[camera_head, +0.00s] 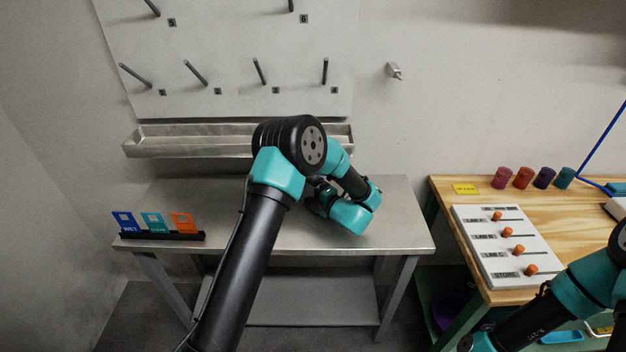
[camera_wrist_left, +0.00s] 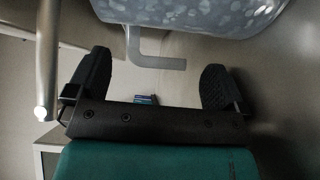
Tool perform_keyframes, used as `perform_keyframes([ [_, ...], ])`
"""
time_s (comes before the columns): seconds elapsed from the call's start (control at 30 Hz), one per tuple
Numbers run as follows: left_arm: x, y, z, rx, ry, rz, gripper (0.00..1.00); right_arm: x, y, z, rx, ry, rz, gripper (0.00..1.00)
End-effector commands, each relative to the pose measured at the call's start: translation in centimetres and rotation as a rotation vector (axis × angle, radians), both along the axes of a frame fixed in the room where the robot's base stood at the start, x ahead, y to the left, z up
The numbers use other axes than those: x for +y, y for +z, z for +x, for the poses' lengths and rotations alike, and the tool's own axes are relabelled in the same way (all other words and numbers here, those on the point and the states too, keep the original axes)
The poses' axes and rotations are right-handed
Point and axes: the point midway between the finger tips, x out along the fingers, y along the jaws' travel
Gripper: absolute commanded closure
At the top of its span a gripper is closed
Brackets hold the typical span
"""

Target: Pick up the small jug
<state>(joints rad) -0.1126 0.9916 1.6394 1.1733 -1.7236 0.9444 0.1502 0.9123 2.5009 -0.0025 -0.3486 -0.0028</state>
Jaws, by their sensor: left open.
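A translucent, pale grey spotted vessel, likely the small jug (camera_wrist_left: 190,14), fills the top of the left wrist view, cut off by the frame. Its handle (camera_wrist_left: 155,61) sticks out toward my left gripper (camera_wrist_left: 157,68). The gripper is open, with one dark finger on each side of the handle. I cannot tell whether either finger touches it. In the head view my left arm is over the metal bench, and its links hide the jug and fingers. My right arm shows at the lower right, but its gripper is out of frame.
A metal rod (camera_wrist_left: 47,60) stands close to the left finger. The metal bench (camera_head: 400,225) holds a rack of coloured cards (camera_head: 153,223) at left. A pegboard (camera_head: 225,50) and trough (camera_head: 190,147) are behind. Coloured cups (camera_head: 523,177) and a labelled board (camera_head: 503,245) occupy the wooden table.

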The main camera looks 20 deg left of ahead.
Motion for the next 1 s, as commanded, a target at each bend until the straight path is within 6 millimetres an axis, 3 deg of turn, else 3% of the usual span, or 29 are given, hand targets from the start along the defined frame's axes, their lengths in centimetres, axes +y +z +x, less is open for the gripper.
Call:
perform_keyframes([
  [0.3,3.8,0.1,1.0,-0.002,-0.001,-0.002,0.02,0.0,0.0,0.0,0.000,0.000,0.000,1.00],
  [0.83,4.0,0.2,1.1,-0.002,-0.003,-0.001,0.02,0.0,0.0,0.0,0.000,0.000,0.000,1.00],
  [1.0,4.0,0.2,1.1,-0.002,-0.003,-0.001,0.18,0.0,0.0,0.0,0.000,0.000,0.000,1.00],
])
